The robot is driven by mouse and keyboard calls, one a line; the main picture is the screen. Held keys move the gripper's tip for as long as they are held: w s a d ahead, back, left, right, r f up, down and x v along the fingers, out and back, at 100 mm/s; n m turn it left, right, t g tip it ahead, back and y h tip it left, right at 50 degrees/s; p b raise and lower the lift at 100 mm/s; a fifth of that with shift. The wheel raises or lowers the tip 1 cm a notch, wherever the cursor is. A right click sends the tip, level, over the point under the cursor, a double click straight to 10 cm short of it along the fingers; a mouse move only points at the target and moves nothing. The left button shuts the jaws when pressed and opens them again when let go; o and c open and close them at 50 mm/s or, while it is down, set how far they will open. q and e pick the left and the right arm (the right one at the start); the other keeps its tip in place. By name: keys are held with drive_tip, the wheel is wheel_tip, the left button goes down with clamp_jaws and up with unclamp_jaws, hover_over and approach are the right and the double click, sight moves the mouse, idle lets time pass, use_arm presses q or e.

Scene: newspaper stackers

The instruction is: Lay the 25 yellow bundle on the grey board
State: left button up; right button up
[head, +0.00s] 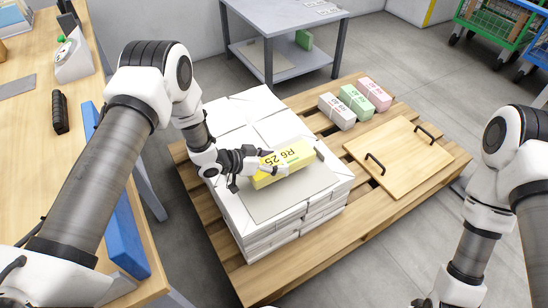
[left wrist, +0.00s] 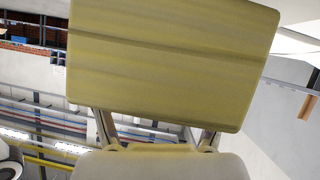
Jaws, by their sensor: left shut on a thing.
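The yellow bundle (head: 303,153), marked 25, is held by my left gripper (head: 268,166), which is shut on its left part. The bundle is over the back part of the grey board (head: 290,203); I cannot tell whether it touches it. The board lies flat on top of a stack of white bundles (head: 265,232). In the left wrist view the yellow bundle (left wrist: 170,60) fills the upper middle, between the two fingers. My right arm is at the right edge of the head view, and its gripper is below the frame.
The stack stands on a wooden pallet (head: 395,212). A wooden panel with two black handles (head: 400,155) lies right of it. Behind are grey (head: 337,112), green (head: 357,101) and pink bundles (head: 374,92). A grey table (head: 285,15) stands at the back, a wooden workbench (head: 30,125) at left.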

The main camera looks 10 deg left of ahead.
use_arm(q)
drive_tip(key=shift+f+b, duration=0.35)
drive_tip(key=shift+f, duration=0.6)
drive_tip(key=shift+f+b, duration=0.35)
drive_tip(key=shift+f, duration=0.2)
drive_tip(key=o, duration=1.8)
drive_tip(key=shift+a, duration=0.1)
drive_tip(key=v, duration=1.2)
